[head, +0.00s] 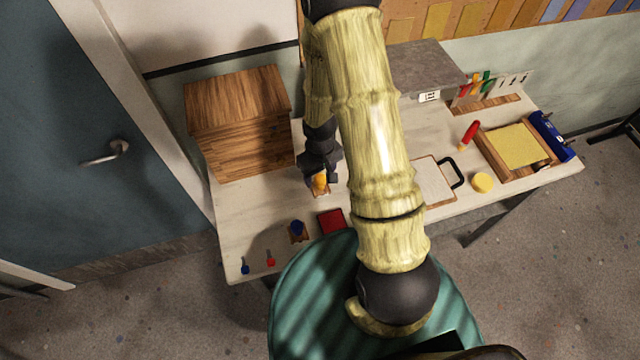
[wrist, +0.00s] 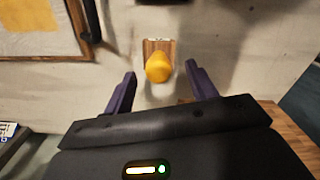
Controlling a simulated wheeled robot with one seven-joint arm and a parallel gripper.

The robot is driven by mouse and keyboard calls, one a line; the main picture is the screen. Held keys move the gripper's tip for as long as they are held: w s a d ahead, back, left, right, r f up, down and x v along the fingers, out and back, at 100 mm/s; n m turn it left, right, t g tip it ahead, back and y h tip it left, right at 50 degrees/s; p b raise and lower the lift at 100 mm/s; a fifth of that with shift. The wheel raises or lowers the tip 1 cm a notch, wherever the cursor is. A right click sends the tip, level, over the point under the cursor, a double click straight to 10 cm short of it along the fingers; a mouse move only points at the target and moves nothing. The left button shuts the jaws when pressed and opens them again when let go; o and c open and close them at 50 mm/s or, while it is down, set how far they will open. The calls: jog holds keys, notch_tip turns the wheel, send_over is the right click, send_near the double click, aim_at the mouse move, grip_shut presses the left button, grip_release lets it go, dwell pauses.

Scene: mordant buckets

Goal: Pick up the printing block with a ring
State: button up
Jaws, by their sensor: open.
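A wooden printing block with a yellow knob (wrist: 158,66) lies on the worktable, with a small pale label on its far edge. In the head view its yellow knob (head: 319,182) shows just under my gripper (head: 324,172). My gripper (wrist: 160,72) is open, its two dark fingers on either side of the knob in the wrist view, with gaps on both sides. A second block with a blue knob (head: 297,229) stands nearer the table's front edge. I cannot make out a ring mark on either block.
A wooden drawer cabinet (head: 240,125) stands left of my gripper. A red pad (head: 332,220) lies near the front edge. A clipboard (head: 432,182), a yellow round item (head: 483,182) and a framed screen (head: 513,147) lie to the right. My arm hides part of the table.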

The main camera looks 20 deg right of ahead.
aim_at(320, 177)
jog(key=shift+w+d+f+p, duration=0.1)
jog(key=shift+f+p, duration=0.35)
jog(key=shift+f, duration=0.7)
jog(key=shift+w+f+p, duration=0.1)
jog(key=shift+f+p, duration=0.3)
jog(key=shift+f, duration=0.75)
jog(key=c, duration=1.1)
